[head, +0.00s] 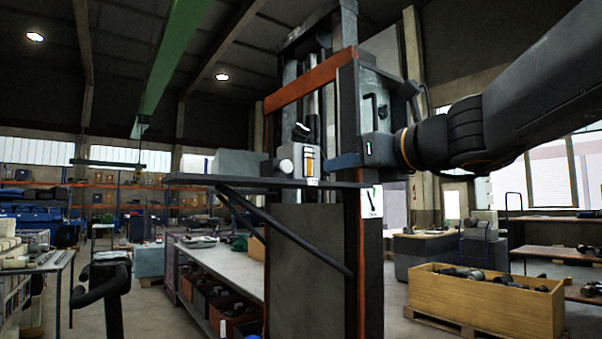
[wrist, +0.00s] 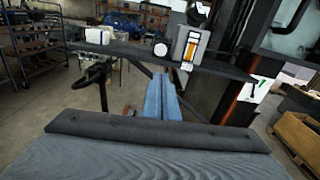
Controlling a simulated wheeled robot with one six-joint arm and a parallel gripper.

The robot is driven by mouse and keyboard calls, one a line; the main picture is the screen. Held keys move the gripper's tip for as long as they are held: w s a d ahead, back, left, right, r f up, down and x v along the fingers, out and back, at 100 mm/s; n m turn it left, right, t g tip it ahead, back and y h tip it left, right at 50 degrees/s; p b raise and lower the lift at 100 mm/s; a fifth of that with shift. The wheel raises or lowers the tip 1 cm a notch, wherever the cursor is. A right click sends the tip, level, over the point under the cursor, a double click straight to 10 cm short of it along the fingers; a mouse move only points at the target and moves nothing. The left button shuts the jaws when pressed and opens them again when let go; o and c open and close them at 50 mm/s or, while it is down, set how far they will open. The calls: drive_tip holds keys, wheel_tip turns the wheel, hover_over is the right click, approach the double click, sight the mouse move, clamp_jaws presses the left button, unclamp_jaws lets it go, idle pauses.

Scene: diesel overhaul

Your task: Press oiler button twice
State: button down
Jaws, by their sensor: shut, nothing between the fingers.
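The oiler (head: 309,165) is a small grey unit with an amber sight glass, standing on a dark shelf (head: 230,180) on the press-like frame. It also shows in the wrist view (wrist: 186,48). Its round white button (head: 286,166) faces left in the head view; in the wrist view the button (wrist: 160,49) sits just left of the oiler body. My gripper (head: 329,163) has blue fingers, shut and empty, just right of the oiler in the head view. In the wrist view my fingertips (wrist: 159,76) point toward the button, apart from it in the picture.
The orange and dark upright frame (head: 362,240) rises close to my gripper. A diagonal brace (head: 290,235) runs under the shelf. A workbench (head: 225,261) with bins stands behind at left. A wooden crate of parts (head: 485,300) stands at right.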

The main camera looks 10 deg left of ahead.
drive_tip(key=shift+s+a+r+m+y, duration=0.15)
drive_tip(key=shift+r+m+y, duration=0.15)
drive_tip(key=shift+r, duration=0.45)
drive_tip(key=b, duration=0.1)
approach(288, 167)
drive_tip(key=x, duration=0.6)
drive_tip(key=shift+a+r, duration=0.1)
drive_tip(key=shift+a, duration=0.15)
